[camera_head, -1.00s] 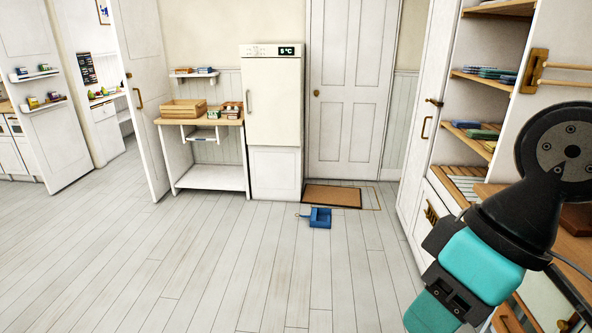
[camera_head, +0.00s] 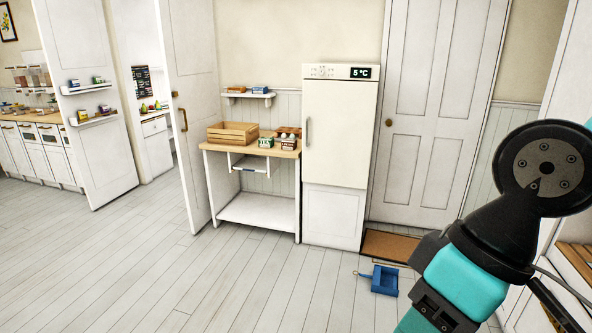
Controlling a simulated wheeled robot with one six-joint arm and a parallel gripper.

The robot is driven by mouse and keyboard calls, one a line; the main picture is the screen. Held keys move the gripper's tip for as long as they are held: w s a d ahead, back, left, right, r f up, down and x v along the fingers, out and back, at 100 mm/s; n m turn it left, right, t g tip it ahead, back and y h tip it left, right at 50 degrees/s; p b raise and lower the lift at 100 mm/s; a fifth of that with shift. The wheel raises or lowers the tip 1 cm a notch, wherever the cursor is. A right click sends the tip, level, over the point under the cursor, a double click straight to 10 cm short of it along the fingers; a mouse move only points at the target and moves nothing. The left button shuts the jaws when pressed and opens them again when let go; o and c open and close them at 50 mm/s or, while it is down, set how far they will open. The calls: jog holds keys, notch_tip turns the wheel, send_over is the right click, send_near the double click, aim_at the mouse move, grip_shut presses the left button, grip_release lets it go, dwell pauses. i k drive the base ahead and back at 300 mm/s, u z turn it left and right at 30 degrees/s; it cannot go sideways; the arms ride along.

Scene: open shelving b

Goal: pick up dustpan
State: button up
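The blue dustpan (camera_head: 385,280) lies on the pale plank floor in front of the brown doormat, in the lower right of the head view. A thin handle or loop sticks out from its left side. My arm, black and teal, fills the right side of the view and covers part of the floor to the right of the dustpan. My gripper's fingers do not show, so its state is hidden.
The doormat (camera_head: 392,246) lies by the closed white door. A white fridge (camera_head: 338,130) stands left of it, beside a side table (camera_head: 257,212) with a wooden crate (camera_head: 232,134). An open door (camera_head: 190,110) stands further left. The floor at left and centre is clear.

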aim_at(375, 278)
jog(key=z, duration=0.05)
jog(key=i, duration=2.1)
jog(key=z, duration=0.8)
jog(key=i, duration=1.55)
jog(key=z, duration=0.4)
